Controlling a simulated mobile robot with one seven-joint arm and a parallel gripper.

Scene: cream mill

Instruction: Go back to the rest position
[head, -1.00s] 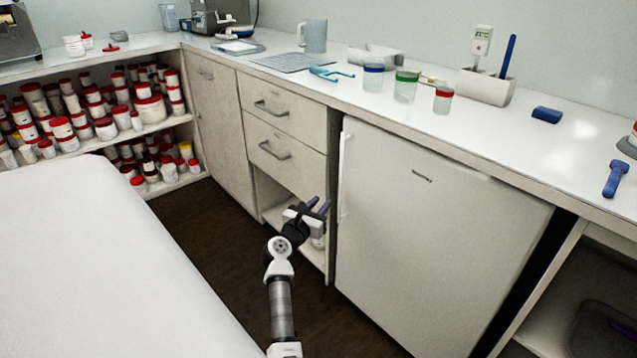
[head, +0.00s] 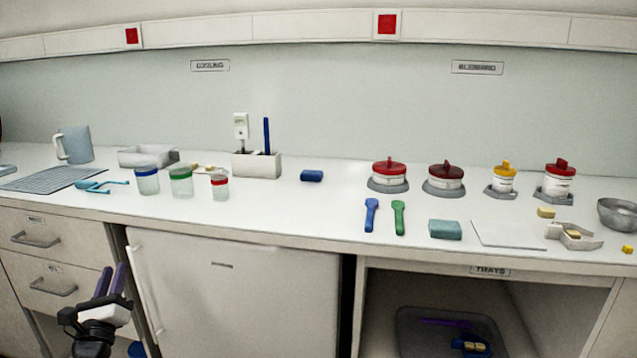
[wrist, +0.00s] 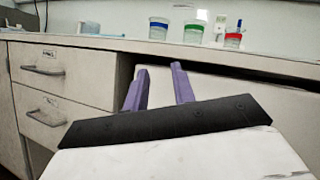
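My gripper (head: 110,281) is at the lower left of the head view, in front of the drawers and the refrigerator's left edge. Its two purple fingers point up and stand apart with nothing between them. In the wrist view the fingers (wrist: 157,88) also show apart and empty, below the counter edge.
The counter (head: 300,222) runs across the view with jars, spoons and a white holder (head: 256,165) on it. Below it are drawers (head: 45,262), a white refrigerator (head: 235,300) and an open shelf with a dark tray (head: 405,318). A refrigerator handle (head: 145,285) stands out near my gripper.

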